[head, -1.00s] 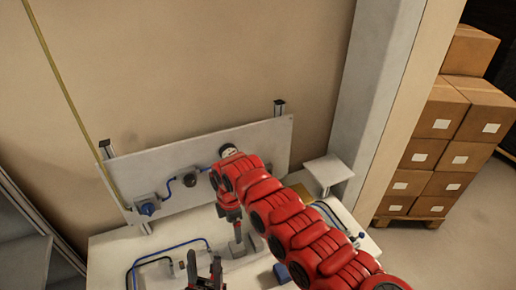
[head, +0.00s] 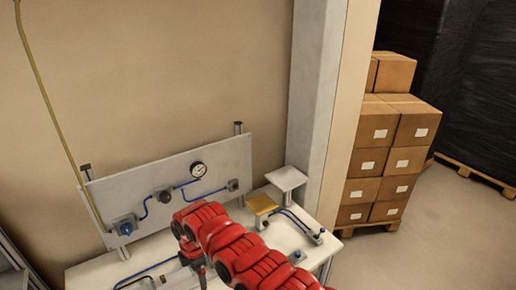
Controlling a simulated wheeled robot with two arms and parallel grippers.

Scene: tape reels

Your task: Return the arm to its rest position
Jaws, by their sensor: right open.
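My right arm is red and reaches in from the bottom edge, bending down at its far end in front of the panel. My right gripper (head: 202,277) is small and partly cut off at the bottom edge, below the bend; it is open and I see nothing held in it. My left gripper is not in view.
A white workbench (head: 85,277) stands below an upright grey panel (head: 222,157) with a gauge (head: 198,169) and blue tubing. Stacked cardboard boxes (head: 378,160) stand beyond the pillar (head: 318,100).

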